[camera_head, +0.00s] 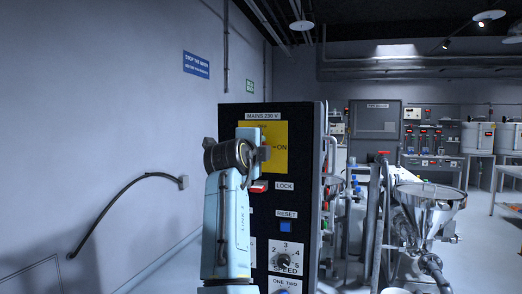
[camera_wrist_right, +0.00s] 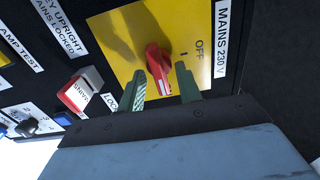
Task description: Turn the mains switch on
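The mains switch is a red knob (camera_wrist_right: 158,64) on a yellow plate (camera_wrist_right: 120,35) in the right wrist view. Its long axis lies across the direction of the printed OFF mark, and its white-marked end points to the ON side. My right gripper (camera_wrist_right: 168,66) has its two green fingers either side of the knob, with a narrow gap visible at one finger. My left gripper is not in view.
The black control cabinet (camera_head: 257,212) also carries a red-and-white LOCK rocker (camera_head: 258,186), a blue RESET button (camera_head: 286,226) and a SPEED dial (camera_head: 284,261) below the plate. A wall cable (camera_head: 110,205) is at left. A steel hopper (camera_head: 428,205) stands at right.

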